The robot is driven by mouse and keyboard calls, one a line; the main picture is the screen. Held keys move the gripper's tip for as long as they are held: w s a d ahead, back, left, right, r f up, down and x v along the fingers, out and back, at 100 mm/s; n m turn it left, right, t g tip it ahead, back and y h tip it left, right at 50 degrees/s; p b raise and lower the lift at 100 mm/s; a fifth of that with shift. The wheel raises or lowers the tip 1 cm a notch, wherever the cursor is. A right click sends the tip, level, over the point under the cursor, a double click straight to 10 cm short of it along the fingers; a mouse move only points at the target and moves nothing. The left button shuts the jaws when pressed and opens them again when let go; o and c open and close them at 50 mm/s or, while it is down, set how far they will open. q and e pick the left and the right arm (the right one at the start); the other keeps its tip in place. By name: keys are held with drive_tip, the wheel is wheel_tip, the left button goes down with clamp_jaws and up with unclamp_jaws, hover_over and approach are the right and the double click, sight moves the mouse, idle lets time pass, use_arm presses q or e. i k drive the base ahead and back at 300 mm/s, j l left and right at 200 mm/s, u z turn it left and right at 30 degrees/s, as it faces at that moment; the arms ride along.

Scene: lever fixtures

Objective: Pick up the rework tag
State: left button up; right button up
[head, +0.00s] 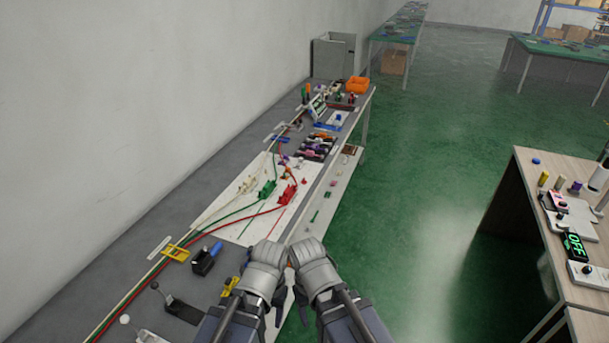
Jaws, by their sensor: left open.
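I cannot make out which of the small items is the rework tag. The strip along the bench's right side holds small pink, red and green pieces (314,216), too small to identify. My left gripper (277,302) is open, low in the middle of the head view, over the near right part of the bench. My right gripper (301,304) is close beside it on the right. Its fingers are mostly hidden, so its opening does not show. I see nothing held in either gripper. My forearms and wrists hide part of the bench beneath them.
The long grey bench (190,203) runs along the wall, with a white board (240,187) carrying red and green cables. A yellow frame (176,253) and a black block (205,261) lie left of my arms. A wooden table (540,200) stands right; green floor between is clear.

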sight(287, 170)
drive_tip(key=i+l+z, duration=0.2)
drive_tip(key=i+l, duration=0.35)
drive_tip(key=i+l+z, duration=0.25)
drive_tip(key=i+l, duration=0.2)
drive_tip(key=i+l+z, duration=0.2)
drive_tip(key=i+l, duration=0.15)
drive_tip(key=i, duration=0.4)
drive_tip(key=j, duration=0.35)
drive_tip(key=i+j, duration=0.15)
drive_tip(key=j, duration=0.15)
